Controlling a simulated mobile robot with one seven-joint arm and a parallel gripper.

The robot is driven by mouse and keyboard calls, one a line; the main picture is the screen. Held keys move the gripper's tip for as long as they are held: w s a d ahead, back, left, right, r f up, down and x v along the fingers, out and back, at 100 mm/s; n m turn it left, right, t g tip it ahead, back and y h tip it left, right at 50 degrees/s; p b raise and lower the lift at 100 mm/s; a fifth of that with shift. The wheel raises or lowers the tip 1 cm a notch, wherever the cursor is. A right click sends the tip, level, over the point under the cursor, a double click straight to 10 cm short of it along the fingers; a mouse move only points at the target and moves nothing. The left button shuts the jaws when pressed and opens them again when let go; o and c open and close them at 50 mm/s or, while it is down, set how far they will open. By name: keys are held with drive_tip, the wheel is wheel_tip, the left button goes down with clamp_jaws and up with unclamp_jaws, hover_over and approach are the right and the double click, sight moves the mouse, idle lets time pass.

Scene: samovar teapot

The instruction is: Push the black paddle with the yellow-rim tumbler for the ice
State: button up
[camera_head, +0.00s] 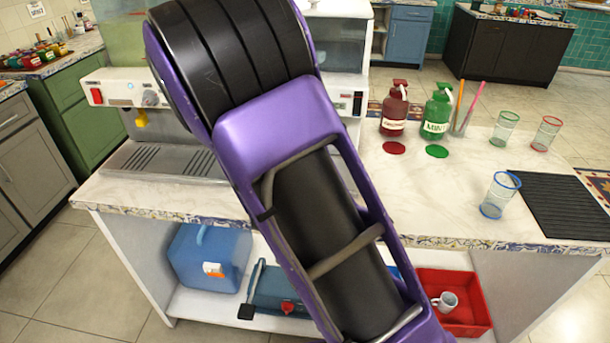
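My purple and black arm crosses the middle of the view and covers much of the white dispensing machine (118,84). My gripper is not in view. I see no yellow-rim tumbler and no ice; they may be hidden behind my arm or out of frame. I cannot make out the black paddle either. The machine's left part shows a red switch, a grey knob and a yellow spout (141,118) above a drip tray (160,160).
Green-rim (504,130) and red-rim (545,134) tumblers stand behind. Red (394,112) and green (437,113) pump bottles and a straw holder (461,122) stand on the counter (420,205). Its front middle right is clear.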

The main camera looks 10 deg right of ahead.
drive_tip(key=p, duration=0.2)
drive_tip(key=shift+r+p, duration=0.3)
drive_tip(key=shift+p, duration=0.1)
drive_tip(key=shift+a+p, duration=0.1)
drive_tip(key=shift+p, duration=0.5)
drive_tip(key=shift+p, duration=0.5)
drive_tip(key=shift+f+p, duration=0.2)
drive_tip(key=shift+p, duration=0.25)
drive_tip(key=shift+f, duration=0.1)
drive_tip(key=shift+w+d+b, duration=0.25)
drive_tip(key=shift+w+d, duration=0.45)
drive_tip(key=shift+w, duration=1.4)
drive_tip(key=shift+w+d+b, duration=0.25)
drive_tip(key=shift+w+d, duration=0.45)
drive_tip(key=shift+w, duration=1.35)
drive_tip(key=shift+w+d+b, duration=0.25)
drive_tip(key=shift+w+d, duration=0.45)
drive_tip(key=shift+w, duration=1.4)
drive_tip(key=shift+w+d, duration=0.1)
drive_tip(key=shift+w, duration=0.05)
